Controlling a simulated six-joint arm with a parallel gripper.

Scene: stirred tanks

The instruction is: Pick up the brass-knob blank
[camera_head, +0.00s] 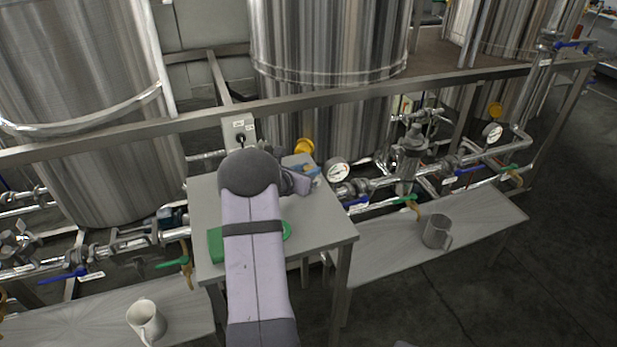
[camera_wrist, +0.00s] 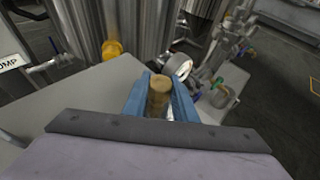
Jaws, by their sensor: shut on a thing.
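The brass-knob blank (camera_wrist: 159,92) is a short brown-gold cylinder with a round top, seen in the wrist view. It sits between the two blue fingers of my gripper (camera_wrist: 160,103), which are shut on it. In the head view my gripper (camera_head: 311,173) is over the far right part of the small grey table (camera_head: 330,233). There the blank is too small and too covered to make out clearly. I cannot tell whether its lower end touches the table.
A green object (camera_head: 215,246) lies on the table, partly hidden by my arm. A control box (camera_head: 239,131), a yellow cap (camera_head: 304,146) and a gauge (camera_head: 337,171) stand close behind. A grey mug (camera_head: 436,232) and a white mug (camera_head: 145,319) are on lower benches.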

